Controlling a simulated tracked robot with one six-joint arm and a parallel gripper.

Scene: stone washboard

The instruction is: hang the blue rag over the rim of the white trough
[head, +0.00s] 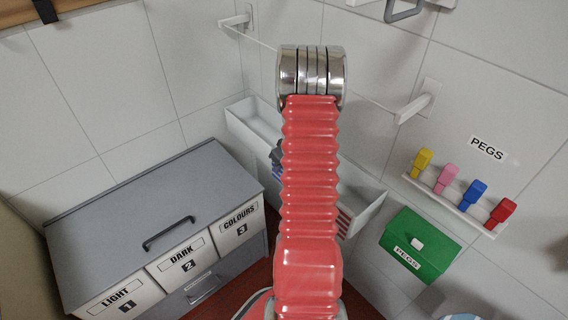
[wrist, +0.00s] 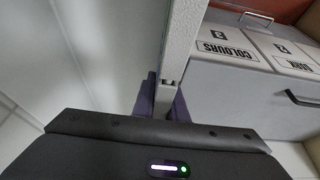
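The white trough (head: 252,118) is on the wall behind my arm in the head view, its middle hidden by the arm. In the wrist view its pale rim (wrist: 186,45) runs down to my gripper. Only a small dark patch shows beside my arm in the head view.
A grey cabinet (head: 130,205) with bins labelled LIGHT, DARK and COLOURS stands left. A striped red-and-white cloth (head: 344,221) shows at the trough's right part. A green pegs box (head: 420,240) and a rack of coloured pegs (head: 448,204) are right. A line crosses between wall brackets (head: 418,105).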

